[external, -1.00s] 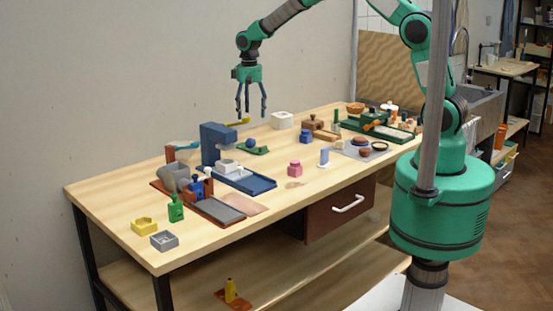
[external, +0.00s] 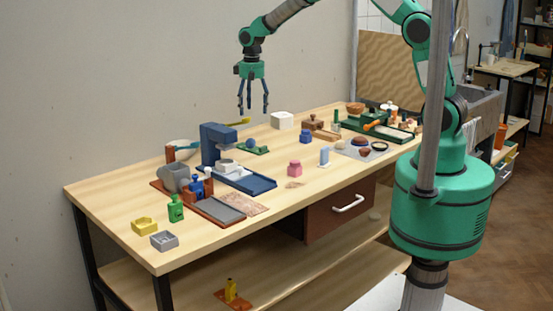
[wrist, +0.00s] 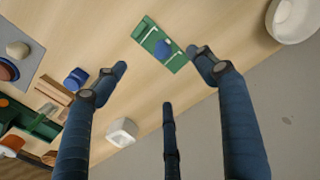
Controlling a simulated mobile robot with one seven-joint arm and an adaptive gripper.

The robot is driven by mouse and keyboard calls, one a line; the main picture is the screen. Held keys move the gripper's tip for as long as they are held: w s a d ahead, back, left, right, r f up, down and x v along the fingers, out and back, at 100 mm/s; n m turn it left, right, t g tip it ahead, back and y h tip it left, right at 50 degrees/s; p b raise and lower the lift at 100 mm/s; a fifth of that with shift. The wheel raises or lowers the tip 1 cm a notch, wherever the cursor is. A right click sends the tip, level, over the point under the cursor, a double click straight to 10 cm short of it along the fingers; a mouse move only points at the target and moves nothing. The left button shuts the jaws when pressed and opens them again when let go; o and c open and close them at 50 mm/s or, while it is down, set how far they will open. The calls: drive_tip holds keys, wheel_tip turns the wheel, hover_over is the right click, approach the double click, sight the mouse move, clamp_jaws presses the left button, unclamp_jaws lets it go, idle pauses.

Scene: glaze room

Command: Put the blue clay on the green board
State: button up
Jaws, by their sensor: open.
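The green board (external: 259,151) lies flat on the workbench, right of the blue machine. In the wrist view the green board (wrist: 151,34) lies with white bars on it. A rounded blue lump, which looks like the blue clay (wrist: 163,49), appears to rest on the board; it is small in the external view (external: 250,144). My gripper (external: 253,107) hangs above the bench, over the back edge near the board, with its fingers apart and empty. In the wrist view the fingers of my gripper (wrist: 160,72) spread below the board, with nothing between them.
A blue machine (external: 214,140) stands left of the board. A white block-shaped pot (external: 282,120) stands behind right, and a blue jar (external: 305,137) is further right. A pink jar (external: 294,167) is nearer the front. Trays with several items lie at both sides.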

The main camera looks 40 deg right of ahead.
drive_tip(key=s+d+r+t, duration=0.1)
drive_tip(key=s+d+r, duration=0.4)
drive_tip(key=s+r, duration=0.5)
drive_tip(key=s+d+r+t, duration=0.1)
drive_tip(key=s+d+r, duration=0.3)
drive_tip(key=s+r, duration=0.55)
drive_tip(key=s+d+r+t, duration=0.1)
drive_tip(key=s+d, duration=0.1)
drive_tip(key=s, duration=0.6)
drive_tip(key=s+d+r+t, duration=0.1)
drive_tip(key=s+d+r, duration=0.1)
drive_tip(key=s, duration=0.6)
drive_tip(key=s+d+r+t, duration=0.1)
drive_tip(key=s+d+r, duration=0.1)
drive_tip(key=s, duration=0.7)
drive_tip(key=shift+d, duration=0.35)
